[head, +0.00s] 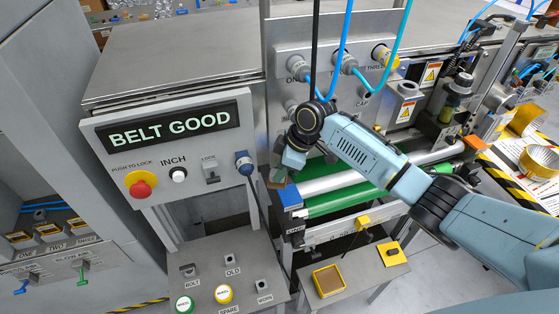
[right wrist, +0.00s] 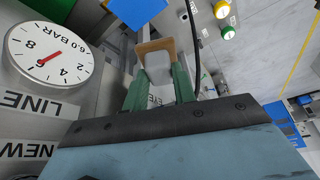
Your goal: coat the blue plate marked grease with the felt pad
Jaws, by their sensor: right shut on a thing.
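My right gripper (head: 281,172) is beside the near left end of the green belt roller. In the right wrist view its green fingers (right wrist: 160,88) are shut on a pale grey block with a tan end, which looks like the felt pad (right wrist: 156,46). In the head view the pad is mostly hidden by the gripper. A blue plate (head: 290,197) sits just below the gripper at the roller frame's end. Any writing on it is too small to read. A blue surface, likely the same plate (right wrist: 138,10), shows beyond the pad. They look apart there. My left gripper is out of view.
The BELT GOOD panel (head: 168,131) with a red button stands left of the gripper. A yellow-rimmed tray (head: 328,281) and a yellow block (head: 391,254) are on the lower bench. A pressure gauge (right wrist: 50,53) is close on the left in the right wrist view.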

